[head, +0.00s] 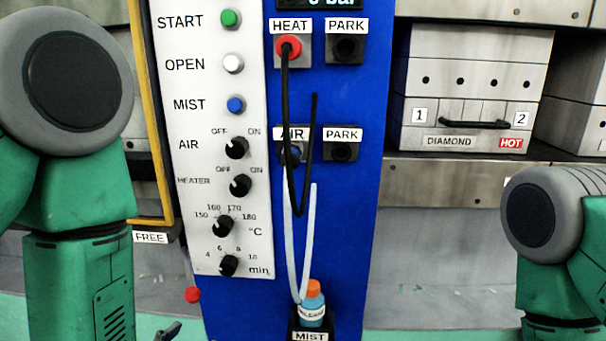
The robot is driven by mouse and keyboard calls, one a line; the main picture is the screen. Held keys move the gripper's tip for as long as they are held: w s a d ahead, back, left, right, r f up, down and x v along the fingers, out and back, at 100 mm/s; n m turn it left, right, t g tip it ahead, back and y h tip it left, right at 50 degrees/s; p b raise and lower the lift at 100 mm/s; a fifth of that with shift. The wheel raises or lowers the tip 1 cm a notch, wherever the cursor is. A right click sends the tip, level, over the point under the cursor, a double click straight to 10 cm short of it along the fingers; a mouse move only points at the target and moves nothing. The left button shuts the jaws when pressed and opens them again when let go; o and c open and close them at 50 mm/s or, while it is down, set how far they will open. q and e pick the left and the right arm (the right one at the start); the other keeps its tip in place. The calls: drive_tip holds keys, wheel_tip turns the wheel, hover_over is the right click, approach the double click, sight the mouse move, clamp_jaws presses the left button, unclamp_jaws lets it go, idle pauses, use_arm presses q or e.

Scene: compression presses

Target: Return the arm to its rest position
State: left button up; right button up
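My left arm stands at the left edge of the head view as large grey and green links, running down out of the frame. A small dark piece (167,331) shows at the bottom edge beside it. It may be part of my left gripper, and I cannot tell whether it is open or shut. My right arm's grey and green links show at the lower right and also leave the frame at the bottom. My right gripper is out of view. Nothing held by either gripper can be seen.
A blue press column (350,230) with a white control panel (205,130) stands in the middle. A black cable (290,130) loops from the red HEAT plug (288,47). A blue bottle (312,306) stands at MIST. A DIAMOND box (470,95) sits on the right shelf.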

use_arm(q)
drive_tip(key=s+a+f+n+g, duration=0.1)
drive_tip(key=s+a+f+g, duration=0.2)
drive_tip(key=s+f, duration=0.4)
drive_tip(key=s+a+f+n+g+b, duration=0.1)
drive_tip(key=s+a+f+g, duration=0.1)
drive_tip(key=s+f+g, duration=0.3)
drive_tip(key=s+a+f+n+g, duration=0.2)
drive_tip(key=s+a+f+g, duration=0.1)
drive_tip(key=s+f, duration=0.7)
drive_tip(key=shift+s+a+f+g+b, duration=0.2)
drive_tip(key=shift+a+f+g+b, duration=0.1)
drive_tip(key=shift+f+g, duration=0.4)
drive_tip(key=shift+r, duration=0.2)
drive_tip(key=shift+w, duration=0.15)
